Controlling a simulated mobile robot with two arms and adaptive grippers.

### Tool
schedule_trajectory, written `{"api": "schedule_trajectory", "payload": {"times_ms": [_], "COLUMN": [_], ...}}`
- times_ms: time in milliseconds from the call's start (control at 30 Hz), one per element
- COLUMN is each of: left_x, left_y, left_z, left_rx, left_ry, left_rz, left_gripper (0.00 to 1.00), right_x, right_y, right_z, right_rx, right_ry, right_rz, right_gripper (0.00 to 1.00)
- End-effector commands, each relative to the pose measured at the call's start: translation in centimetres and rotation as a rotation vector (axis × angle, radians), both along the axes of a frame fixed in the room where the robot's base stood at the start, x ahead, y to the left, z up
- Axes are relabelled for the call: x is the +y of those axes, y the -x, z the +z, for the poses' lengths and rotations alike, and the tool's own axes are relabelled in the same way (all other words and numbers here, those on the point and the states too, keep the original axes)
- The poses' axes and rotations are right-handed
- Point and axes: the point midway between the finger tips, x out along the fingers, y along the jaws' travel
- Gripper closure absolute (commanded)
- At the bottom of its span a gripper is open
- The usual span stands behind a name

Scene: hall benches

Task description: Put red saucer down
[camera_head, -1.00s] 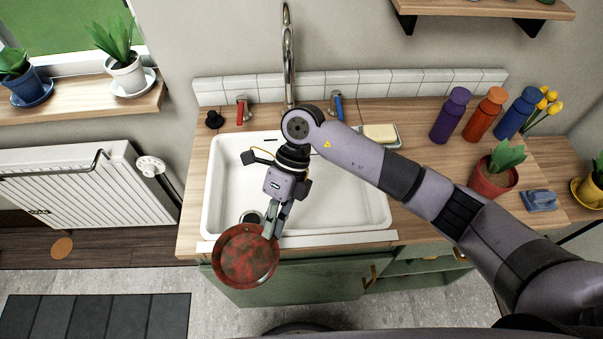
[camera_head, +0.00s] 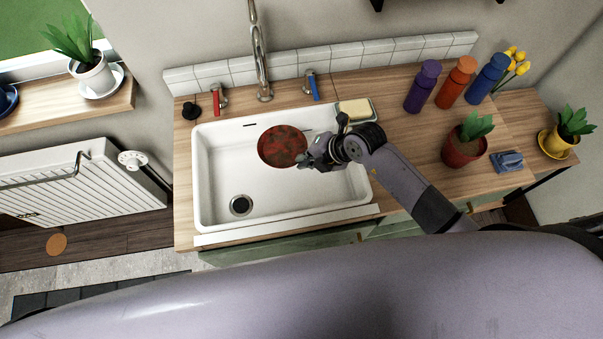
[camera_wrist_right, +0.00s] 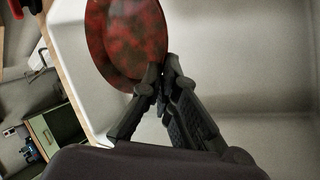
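The red saucer (camera_head: 282,146), mottled with dark patches, shows over the white sink basin (camera_head: 212,170) in the head view. My right gripper (camera_head: 306,160) is at its right edge, shut on the rim. In the right wrist view the saucer (camera_wrist_right: 128,40) stands out beyond the fingertips (camera_wrist_right: 162,80), which pinch its edge. I cannot tell whether the saucer touches the sink floor. My left gripper is not in view.
A soap dish with yellow soap (camera_head: 354,109) is behind my right gripper. The faucet (camera_head: 262,60) stands at the back. Several bottles (camera_head: 422,86) and a potted plant (camera_head: 465,145) stand on the right counter. The left of the basin is clear around the drain (camera_head: 241,205).

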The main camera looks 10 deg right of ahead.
Motion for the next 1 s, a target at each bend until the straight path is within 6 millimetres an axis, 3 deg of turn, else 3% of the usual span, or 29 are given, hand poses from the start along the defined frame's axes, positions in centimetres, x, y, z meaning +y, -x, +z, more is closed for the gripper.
{"api": "schedule_trajectory", "payload": {"times_ms": [100, 300, 700, 1000], "left_x": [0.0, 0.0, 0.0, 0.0], "left_y": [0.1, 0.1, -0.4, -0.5], "left_z": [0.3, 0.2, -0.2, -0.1], "left_rx": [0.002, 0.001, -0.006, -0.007], "left_ry": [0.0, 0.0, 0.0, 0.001], "left_rz": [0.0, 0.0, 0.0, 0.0], "left_gripper": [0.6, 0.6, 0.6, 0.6], "right_x": [0.0, 0.1, 0.1, 0.1], "right_y": [0.0, 0.0, 0.0, 0.0], "right_z": [-3.3, -7.4, -11.9, -12.4], "right_rx": [0.004, 0.0, 0.0, 0.0], "right_ry": [0.001, -0.001, 0.0, 0.0], "right_rz": [0.0, 0.001, 0.001, 0.002], "right_gripper": [1.0, 1.0, 1.0, 0.98]}}
